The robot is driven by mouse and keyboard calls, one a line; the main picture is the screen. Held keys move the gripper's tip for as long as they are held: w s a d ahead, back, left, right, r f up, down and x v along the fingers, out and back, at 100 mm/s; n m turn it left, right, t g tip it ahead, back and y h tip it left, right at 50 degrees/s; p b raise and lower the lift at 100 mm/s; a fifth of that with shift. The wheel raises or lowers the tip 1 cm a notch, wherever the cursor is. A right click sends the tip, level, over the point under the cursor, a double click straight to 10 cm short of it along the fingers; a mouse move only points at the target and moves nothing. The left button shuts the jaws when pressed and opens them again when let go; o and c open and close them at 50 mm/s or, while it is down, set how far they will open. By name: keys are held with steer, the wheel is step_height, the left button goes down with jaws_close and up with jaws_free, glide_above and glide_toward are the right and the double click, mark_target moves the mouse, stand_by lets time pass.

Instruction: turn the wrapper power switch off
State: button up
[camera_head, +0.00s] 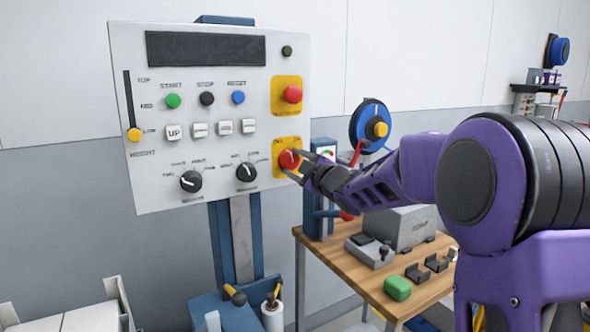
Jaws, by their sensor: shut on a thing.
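The wrapper's control panel (215,60) is a light grey upright plate on a blue post. At its lower right, a red rotary switch (288,158) sits on a yellow plate (279,172); it appears to be the power switch. My gripper (292,162) reaches in from the right, and its fingers are shut on this red switch, one above and one below. The fingers partly cover the switch, and its exact turn angle cannot be made out. The small lettering around it is too blurred to read.
A red emergency button (292,94) on another yellow plate is above. Two black selector knobs (190,181) (246,171) are left of my gripper.

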steer(key=n, duration=0.6)
steer(key=shift+r, duration=0.1)
steer(key=shift+n, duration=0.4)
stand_by(0.3)
steer(key=o, duration=1.4)
steer(key=shift+d, duration=0.1)
steer(key=v, duration=1.7)
steer(key=shift+s+d, duration=0.1)
steer(key=shift+s, duration=0.05)
